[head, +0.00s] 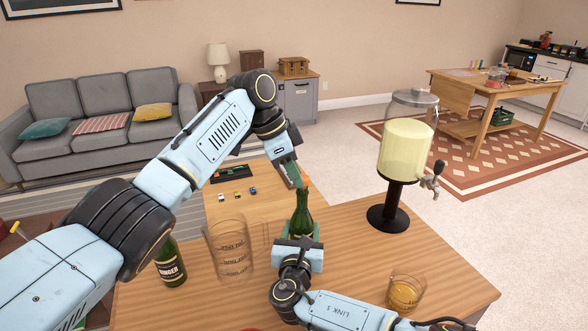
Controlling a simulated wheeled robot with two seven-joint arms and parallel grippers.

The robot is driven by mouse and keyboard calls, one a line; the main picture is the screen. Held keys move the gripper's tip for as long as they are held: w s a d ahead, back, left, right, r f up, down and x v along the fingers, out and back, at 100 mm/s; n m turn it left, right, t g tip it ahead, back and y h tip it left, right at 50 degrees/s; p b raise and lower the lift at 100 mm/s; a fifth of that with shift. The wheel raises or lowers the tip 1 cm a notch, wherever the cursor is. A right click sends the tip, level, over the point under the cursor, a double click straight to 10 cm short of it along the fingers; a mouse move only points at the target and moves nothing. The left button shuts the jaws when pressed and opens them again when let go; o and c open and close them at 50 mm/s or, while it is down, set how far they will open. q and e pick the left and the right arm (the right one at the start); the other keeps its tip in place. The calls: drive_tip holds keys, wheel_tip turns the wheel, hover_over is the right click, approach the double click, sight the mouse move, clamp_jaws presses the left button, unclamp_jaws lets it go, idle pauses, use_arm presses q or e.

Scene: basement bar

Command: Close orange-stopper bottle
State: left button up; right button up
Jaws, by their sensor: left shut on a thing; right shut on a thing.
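A green glass bottle (302,214) stands upright near the far edge of the wooden counter. My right gripper (300,232), coming from the near side, is shut on its body. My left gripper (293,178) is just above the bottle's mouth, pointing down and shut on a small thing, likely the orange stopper.
A clear measuring beaker (229,250) and a dark labelled bottle (171,266) stand to the left, the bottle partly behind my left arm. A drink dispenser (405,148) stands at the right. A glass of amber liquid (404,293) is near my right arm. The wooden counter (350,250) is bare between them.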

use_arm(q)
drive_tip(key=shift+f, duration=0.3)
drive_tip(key=o, duration=1)
drive_tip(key=shift+o, duration=0.2)
drive_tip(key=shift+r, duration=0.1)
drive_tip(key=v, duration=1.1)
drive_tip(key=shift+a+r, duration=0.2)
drive_tip(key=shift+r, duration=0.15)
drive_tip(key=shift+s, duration=0.1)
use_arm(e)
drive_tip(key=o, duration=1.5)
drive_tip(key=shift+c, duration=0.2)
drive_tip(key=shift+s, duration=0.15)
